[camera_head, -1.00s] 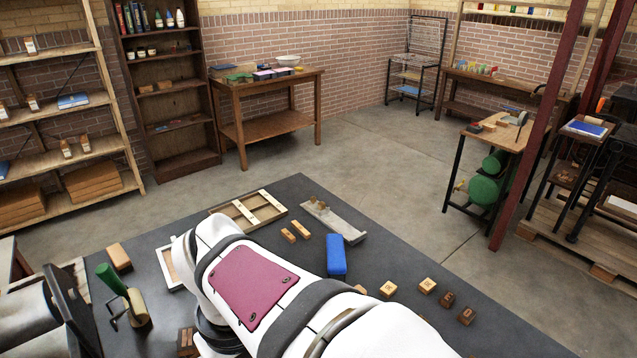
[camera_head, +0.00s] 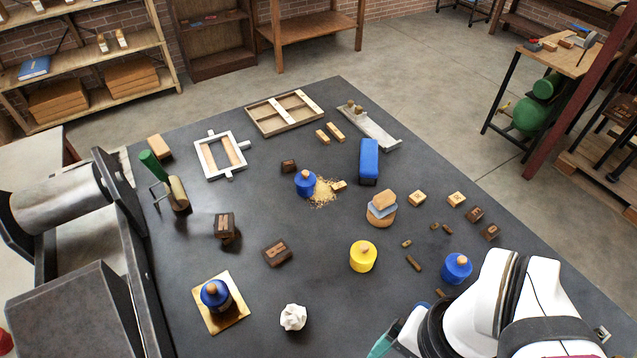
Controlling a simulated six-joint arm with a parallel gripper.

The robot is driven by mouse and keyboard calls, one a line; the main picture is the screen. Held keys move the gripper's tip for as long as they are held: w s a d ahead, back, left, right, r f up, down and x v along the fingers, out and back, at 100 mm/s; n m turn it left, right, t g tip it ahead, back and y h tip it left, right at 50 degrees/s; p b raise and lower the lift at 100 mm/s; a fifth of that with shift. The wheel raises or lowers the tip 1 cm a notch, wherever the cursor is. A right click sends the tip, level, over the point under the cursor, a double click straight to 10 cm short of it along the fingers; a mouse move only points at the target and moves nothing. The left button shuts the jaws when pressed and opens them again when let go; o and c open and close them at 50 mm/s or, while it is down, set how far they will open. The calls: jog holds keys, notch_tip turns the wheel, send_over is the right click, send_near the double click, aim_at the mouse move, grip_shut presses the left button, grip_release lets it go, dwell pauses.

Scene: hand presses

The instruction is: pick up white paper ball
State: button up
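The white paper ball (camera_head: 293,317), a crumpled lump, lies on the dark table near its front edge. It is right of a blue jar that stands on a gold square sheet. My arm (camera_head: 510,300) comes in at the lower right. A teal part of it shows at the bottom edge, right of the paper ball and apart from it. My gripper's fingertips are not visible in this view. Nothing covers the paper ball.
Near the ball are the blue jar (camera_head: 215,295), a yellow jar (camera_head: 363,257) and a dark wooden block (camera_head: 277,253). Another blue jar (camera_head: 456,268) stands close to my arm. A press (camera_head: 85,270) fills the left side. Bare table lies around the ball.

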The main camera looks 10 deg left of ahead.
notch_tip(320, 180, down, 3)
jog(key=w+n+g+h, duration=0.2)
jog(key=n+h, duration=0.2)
jog(key=n, duration=0.4)
jog(key=n+t+h, duration=0.3)
jog(key=n+t, duration=1.2)
jog(key=n, duration=1.3)
send_near(289, 320)
jog(key=w, duration=0.1)
jog(key=w+d, duration=0.2)
jog(key=shift+w+d+f, duration=0.2)
jog(key=shift+w+f, duration=0.1)
jog(key=shift+w, duration=0.1)
jog(key=shift+y, duration=0.3)
jog(key=x, duration=0.3)
jog(key=f+x, duration=0.1)
jog(key=x, duration=0.2)
jog(key=shift+a, duration=0.15)
jog(key=shift+w+f, duration=0.2)
jog(key=shift+w, duration=0.2)
grip_shut()
